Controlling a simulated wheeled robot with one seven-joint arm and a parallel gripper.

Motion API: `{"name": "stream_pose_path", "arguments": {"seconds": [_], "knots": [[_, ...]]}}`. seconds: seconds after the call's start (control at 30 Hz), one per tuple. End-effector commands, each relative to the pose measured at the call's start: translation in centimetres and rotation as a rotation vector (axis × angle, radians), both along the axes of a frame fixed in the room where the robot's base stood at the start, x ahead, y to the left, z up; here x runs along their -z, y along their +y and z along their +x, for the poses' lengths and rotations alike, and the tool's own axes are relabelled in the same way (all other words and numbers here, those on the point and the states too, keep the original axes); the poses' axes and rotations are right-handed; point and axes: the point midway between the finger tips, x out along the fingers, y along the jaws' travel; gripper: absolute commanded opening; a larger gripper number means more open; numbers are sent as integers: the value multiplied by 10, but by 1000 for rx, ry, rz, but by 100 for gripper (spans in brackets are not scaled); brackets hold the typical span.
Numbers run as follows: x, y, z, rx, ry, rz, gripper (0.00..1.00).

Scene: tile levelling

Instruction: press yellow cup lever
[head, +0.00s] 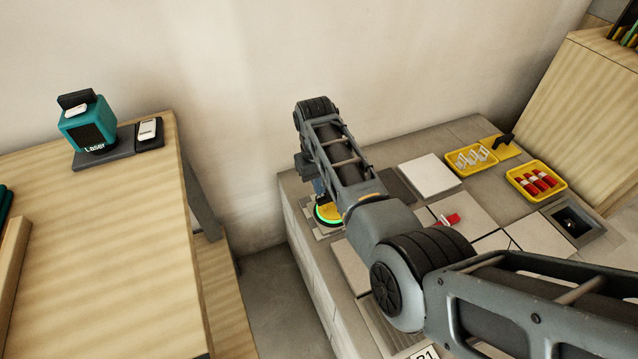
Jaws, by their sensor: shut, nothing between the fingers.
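My gripper (319,189) points down right at the cup and is mostly hidden behind my arm. The small part that shows is shut, with nothing held. Whether the fingertips touch the lever cannot be told.
A wooden bench at left holds a teal laser box (88,124). On the block are a white tile (428,175), a red piece (447,220), yellow trays of white clips (472,172) and red pieces (563,189), and a grey recessed box (603,236). A wall stands behind.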

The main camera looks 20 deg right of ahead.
Motion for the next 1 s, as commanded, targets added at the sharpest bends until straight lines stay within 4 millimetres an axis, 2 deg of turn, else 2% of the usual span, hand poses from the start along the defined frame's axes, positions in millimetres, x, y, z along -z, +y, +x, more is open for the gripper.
{"name": "stream_pose_path", "arguments": {"seconds": [0.37, 0.5, 0.7, 0.83, 1.0], "knots": [[-50, 2, 0, 1, -3, 0, 0], [-80, 5, 1, 1, -5, 0, 0], [-116, 9, 0, 1, -3, 0, 0], [-129, 10, 0, 1, -2, 0, 0], [-136, 11, -1, 1, 0, 0, 0]]}}
